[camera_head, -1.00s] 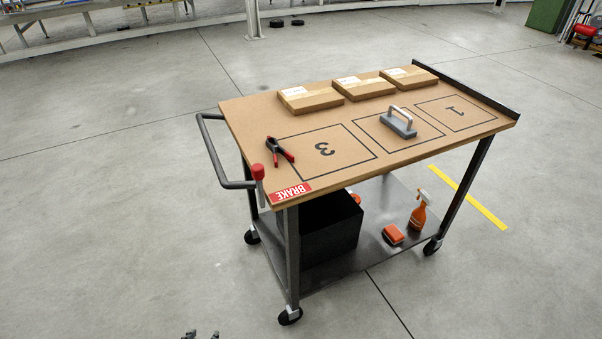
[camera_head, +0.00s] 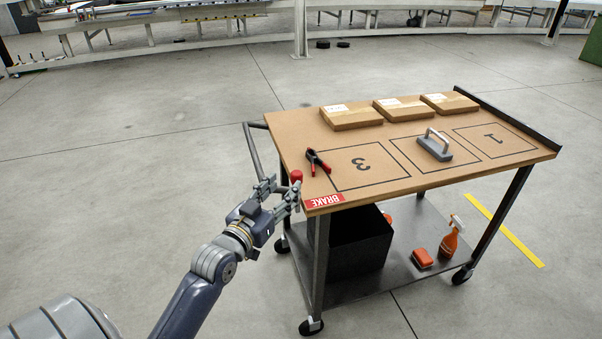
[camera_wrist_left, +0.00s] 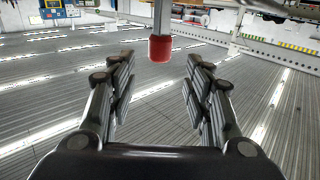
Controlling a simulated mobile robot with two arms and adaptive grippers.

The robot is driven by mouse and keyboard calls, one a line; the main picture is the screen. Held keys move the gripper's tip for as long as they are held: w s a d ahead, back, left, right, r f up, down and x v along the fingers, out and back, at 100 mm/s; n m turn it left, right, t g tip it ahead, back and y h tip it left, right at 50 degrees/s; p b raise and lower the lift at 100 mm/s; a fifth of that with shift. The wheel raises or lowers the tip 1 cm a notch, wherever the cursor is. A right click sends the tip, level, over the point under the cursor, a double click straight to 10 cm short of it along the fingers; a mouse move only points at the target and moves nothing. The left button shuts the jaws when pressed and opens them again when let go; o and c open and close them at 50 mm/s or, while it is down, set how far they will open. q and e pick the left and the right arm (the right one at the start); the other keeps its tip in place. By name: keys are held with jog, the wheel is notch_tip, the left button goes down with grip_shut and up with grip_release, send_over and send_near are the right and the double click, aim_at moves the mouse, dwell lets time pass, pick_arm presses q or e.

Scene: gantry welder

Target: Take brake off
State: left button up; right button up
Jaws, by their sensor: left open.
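The brake lever's red knob (camera_head: 296,176) is at the cart's near left corner, beside the red BRAKE label (camera_head: 324,200) on the tabletop. My left gripper (camera_head: 282,187) is open and empty, with its fingers right by the knob. In the left wrist view the red knob (camera_wrist_left: 160,48) sits on a grey rod, centred in the gap between the open fingertips (camera_wrist_left: 160,72) and a little past them. No finger visibly touches it. In the head view the gripper hides the lower part of the lever. My right gripper is not in view.
The cart top (camera_head: 290,130) holds a black and red clamp (camera_head: 317,161), a grey handled block (camera_head: 434,146) and three cardboard boxes. The cart's push handle (camera_head: 252,150) is just behind my gripper. A black bin (camera_head: 360,243) and spray bottle (camera_head: 450,240) stand on the lower shelf. Floor around is clear.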

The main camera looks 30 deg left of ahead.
aim_at(294, 176)
pick_arm(q)
jog(key=w, duration=0.7)
jog(key=shift+w+a+p, duration=0.3)
jog(key=shift+p, duration=0.1)
grip_shut()
